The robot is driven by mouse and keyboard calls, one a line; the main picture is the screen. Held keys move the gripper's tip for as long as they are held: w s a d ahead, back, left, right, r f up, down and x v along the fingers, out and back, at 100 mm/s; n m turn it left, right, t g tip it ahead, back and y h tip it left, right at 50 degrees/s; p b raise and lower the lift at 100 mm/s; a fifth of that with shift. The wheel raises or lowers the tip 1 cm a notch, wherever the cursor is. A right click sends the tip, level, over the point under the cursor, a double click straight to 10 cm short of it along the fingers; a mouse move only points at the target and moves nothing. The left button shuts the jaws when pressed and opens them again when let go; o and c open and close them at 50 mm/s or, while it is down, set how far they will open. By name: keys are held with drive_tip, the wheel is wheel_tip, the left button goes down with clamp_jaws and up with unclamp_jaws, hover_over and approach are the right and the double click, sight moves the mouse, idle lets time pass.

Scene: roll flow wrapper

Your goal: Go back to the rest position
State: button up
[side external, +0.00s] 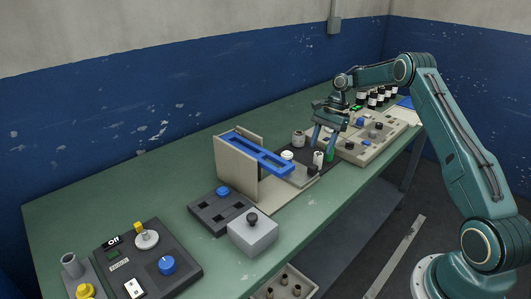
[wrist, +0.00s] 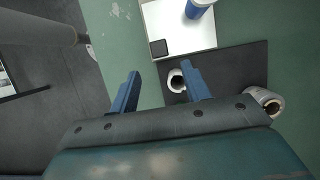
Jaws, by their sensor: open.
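My gripper (side external: 323,146) is over the dark mat (side external: 322,166) in the side external view, its two blue fingers pointing down. In the wrist view the fingers of my gripper (wrist: 164,76) are spread apart with nothing held between them. A small pale roll (wrist: 175,81) with a dark centre shows beside the right finger, partly hidden by it. Another pale roll (wrist: 266,101) is at the mat's right edge. In the side view, pale rolls stand near the fingers, one behind (side external: 298,137) and one in front (side external: 318,158). A green piece (side external: 329,155) is by the right finger.
The wrapper frame (side external: 237,170) with its blue rail (side external: 256,152) stands left of my gripper. A beige knob panel (side external: 366,145) and dark bottles (side external: 376,98) are to the right. A grey box (side external: 252,233) and control panel (side external: 148,266) are at front left. The back left bench is clear.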

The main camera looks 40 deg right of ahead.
drive_tip(key=s+a+r+n+t+h, duration=0.1)
drive_tip(key=s+a+r+n, duration=0.3)
drive_tip(key=a+r, duration=0.6)
drive_tip(key=s+a+r+n+t+h, duration=0.15)
drive_tip(key=s+a+r+n, duration=0.35)
drive_tip(key=a+r, duration=0.5)
drive_tip(key=s+a+n+t+h, duration=0.1)
drive_tip(key=s+n, duration=0.3)
drive_tip(key=s, duration=0.7)
drive_tip(key=s+a+r+n+t+h, duration=0.1)
drive_tip(key=s+n, duration=0.4)
drive_tip(key=s, duration=0.7)
drive_tip(key=shift+a+r+t, duration=0.15)
drive_tip(key=shift+a+t, duration=0.4)
drive_tip(key=shift+a, duration=0.85)
